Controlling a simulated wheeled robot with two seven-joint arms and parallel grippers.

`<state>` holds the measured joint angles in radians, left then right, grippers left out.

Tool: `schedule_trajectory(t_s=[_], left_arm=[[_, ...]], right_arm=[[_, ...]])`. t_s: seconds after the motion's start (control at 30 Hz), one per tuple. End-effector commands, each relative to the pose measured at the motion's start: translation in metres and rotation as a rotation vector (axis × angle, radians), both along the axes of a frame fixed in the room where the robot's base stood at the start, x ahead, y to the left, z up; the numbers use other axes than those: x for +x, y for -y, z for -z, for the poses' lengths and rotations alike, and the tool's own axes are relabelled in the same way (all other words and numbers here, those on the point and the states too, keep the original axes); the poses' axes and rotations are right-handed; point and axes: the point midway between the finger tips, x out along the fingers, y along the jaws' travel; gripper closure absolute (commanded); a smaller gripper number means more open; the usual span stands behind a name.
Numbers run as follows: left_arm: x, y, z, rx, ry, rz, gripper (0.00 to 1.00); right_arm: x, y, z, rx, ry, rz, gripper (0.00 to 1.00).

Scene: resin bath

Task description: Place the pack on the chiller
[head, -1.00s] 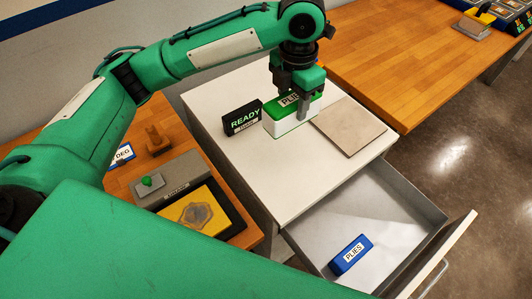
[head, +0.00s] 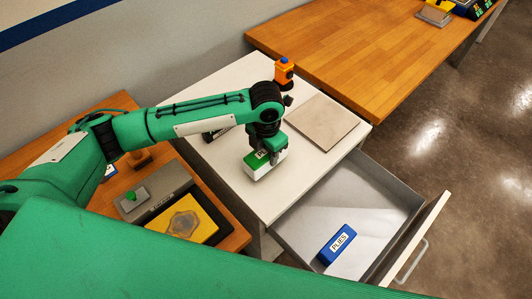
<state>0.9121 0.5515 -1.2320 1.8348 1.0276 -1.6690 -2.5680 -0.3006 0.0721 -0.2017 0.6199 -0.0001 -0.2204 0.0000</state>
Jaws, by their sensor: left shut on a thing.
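A white box with a green top and a label (head: 254,162) is in the jaws of my left gripper (head: 271,156), over the white cabinet top. I cannot tell whether its underside touches the cabinet. A blue box labelled PLIES (head: 337,244) lies in the open drawer. A flat beige square plate (head: 322,122) lies bare on the cabinet top, right of my gripper. No thing in view is readably marked as the chiller. My right gripper is not in view.
The white cabinet (head: 232,88) has its drawer (head: 290,232) pulled out at the front. The dark READY sign (head: 212,136) is mostly hidden by my arm. An orange device (head: 284,71) is at the back. A yellow panel (head: 205,228) with a grey patch lies left.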

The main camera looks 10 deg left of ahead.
Motion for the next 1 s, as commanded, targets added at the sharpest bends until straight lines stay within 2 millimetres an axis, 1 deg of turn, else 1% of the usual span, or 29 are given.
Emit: schedule_trajectory(t_s=[0.03, 0.13, 0.47, 0.5, 0.6, 0.87, 1.0], left_arm=[[-0.001, 0.000, 0.007, 0.001, -0.004, -0.001, 0.85], [0.000, 0.000, 0.017, 0.001, -0.001, 0.001, 0.85], [0.000, 0.000, 0.020, 0.000, 0.000, 0.001, 0.85], [0.000, 0.000, 0.021, 0.001, -0.001, 0.001, 0.51], [0.000, 0.000, 0.020, 0.001, -0.001, 0.001, 0.33], [0.000, 0.000, 0.020, 0.001, -0.001, 0.001, 0.33], [0.000, 0.000, 0.012, -0.001, 0.003, 0.002, 0.33]], right_arm=[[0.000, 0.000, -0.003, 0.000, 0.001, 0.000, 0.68], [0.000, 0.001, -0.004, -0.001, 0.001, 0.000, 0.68], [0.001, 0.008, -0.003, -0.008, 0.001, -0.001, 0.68], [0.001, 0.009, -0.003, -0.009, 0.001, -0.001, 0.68], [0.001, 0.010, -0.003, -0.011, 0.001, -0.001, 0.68], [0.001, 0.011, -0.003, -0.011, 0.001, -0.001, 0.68], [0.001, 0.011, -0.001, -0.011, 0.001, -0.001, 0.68]])
